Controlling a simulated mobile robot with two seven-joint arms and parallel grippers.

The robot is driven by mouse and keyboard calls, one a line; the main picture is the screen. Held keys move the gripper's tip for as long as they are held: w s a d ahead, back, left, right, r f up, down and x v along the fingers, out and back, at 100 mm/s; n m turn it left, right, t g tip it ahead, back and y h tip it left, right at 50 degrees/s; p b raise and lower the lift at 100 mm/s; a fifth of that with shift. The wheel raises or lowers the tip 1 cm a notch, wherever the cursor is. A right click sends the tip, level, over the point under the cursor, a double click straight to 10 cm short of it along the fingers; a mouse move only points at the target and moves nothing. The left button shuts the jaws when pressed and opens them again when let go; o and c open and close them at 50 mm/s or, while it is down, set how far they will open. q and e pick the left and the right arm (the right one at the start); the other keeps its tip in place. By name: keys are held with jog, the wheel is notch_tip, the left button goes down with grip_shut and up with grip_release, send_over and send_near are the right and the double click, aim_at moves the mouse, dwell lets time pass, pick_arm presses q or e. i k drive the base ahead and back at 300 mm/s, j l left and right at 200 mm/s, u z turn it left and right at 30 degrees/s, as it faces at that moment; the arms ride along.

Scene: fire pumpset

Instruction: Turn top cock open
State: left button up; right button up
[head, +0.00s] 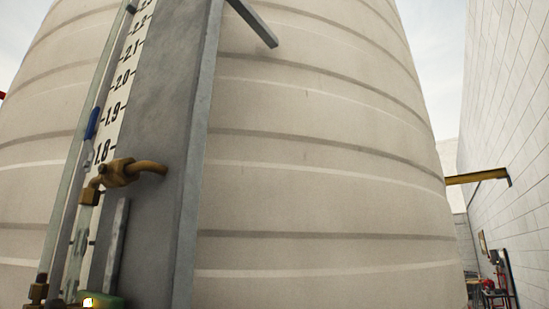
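A brass cock (119,173) sits on the level gauge in the head view, left of the middle, just below the 1.8 mark. A curved brass piece sticks out from it to the right, and a brass fitting (90,193) hangs at its lower left. A blue handle (92,123) stands nearly upright above it, near the 1.9 mark. I cannot tell whether the blue handle belongs to this cock, nor whether the cock is open. Neither of my grippers is in view.
The numbered white scale (121,87) runs along a grey metal post (170,130) in front of a large ribbed tank (320,190). A green part (103,300) and another brass fitting (38,292) show at the bottom left. A block wall (510,130) stands at the right.

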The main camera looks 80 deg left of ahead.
aim_at(87, 164)
jog(key=l+u, duration=0.1)
jog(key=u, duration=3.5)
